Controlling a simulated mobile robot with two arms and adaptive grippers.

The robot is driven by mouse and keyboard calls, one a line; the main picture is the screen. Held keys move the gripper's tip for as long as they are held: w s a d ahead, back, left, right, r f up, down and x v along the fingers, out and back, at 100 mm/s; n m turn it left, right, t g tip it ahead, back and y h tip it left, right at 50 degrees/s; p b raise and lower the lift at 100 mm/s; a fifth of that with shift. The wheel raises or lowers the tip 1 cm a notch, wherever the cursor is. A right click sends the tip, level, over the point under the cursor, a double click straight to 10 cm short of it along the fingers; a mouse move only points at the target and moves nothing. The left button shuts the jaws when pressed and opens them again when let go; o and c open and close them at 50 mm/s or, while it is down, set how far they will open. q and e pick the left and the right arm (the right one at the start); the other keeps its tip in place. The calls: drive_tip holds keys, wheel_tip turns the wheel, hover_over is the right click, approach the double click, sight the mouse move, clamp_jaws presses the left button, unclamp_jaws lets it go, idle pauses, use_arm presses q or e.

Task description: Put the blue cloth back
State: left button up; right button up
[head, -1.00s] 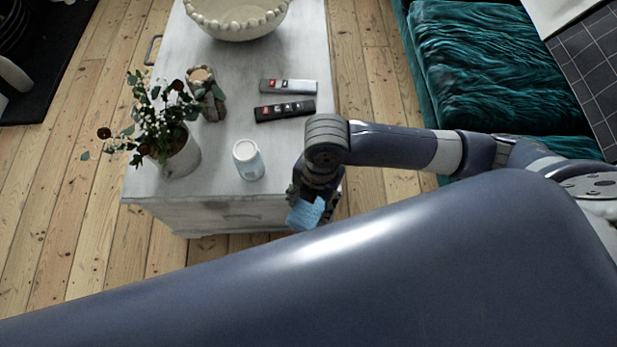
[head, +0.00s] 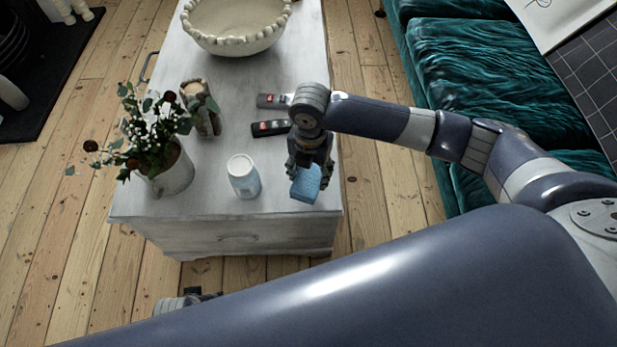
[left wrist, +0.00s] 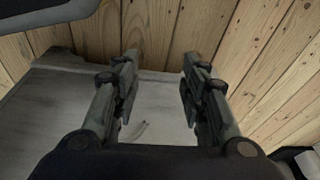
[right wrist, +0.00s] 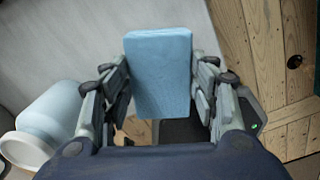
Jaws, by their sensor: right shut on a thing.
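The blue cloth (head: 305,184) looks like a small, light blue, block-like folded piece. My right gripper (head: 308,170) is shut on it and holds it over the front right part of the white chest-like table (head: 205,205). In the right wrist view the cloth (right wrist: 160,72) sits between the two fingers and sticks out past their tips. My left gripper (left wrist: 160,65) is open and empty in the left wrist view, with the table's grey-white surface and floorboards behind it. In the head view only a small part of the left arm's end shows at the bottom.
A teal sofa (head: 475,75) stands right.

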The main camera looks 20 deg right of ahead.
sight(308, 173)
drive_tip(key=shift+w, duration=0.35)
drive_tip(key=shift+f, duration=0.2)
wheel_tip(308, 173, down, 3)
drive_tip(key=shift+r+b, duration=0.1)
drive_tip(key=shift+b, duration=0.45)
drive_tip(key=o, duration=0.9)
drive_tip(key=shift+f, duration=0.2)
use_arm(q)
drive_tip(key=r, duration=0.2)
drive_tip(key=w+r, duration=0.1)
drive_tip(key=r, duration=0.1)
use_arm(e)
drive_tip(key=shift+o, duration=0.2)
drive_tip(key=shift+r, duration=0.1)
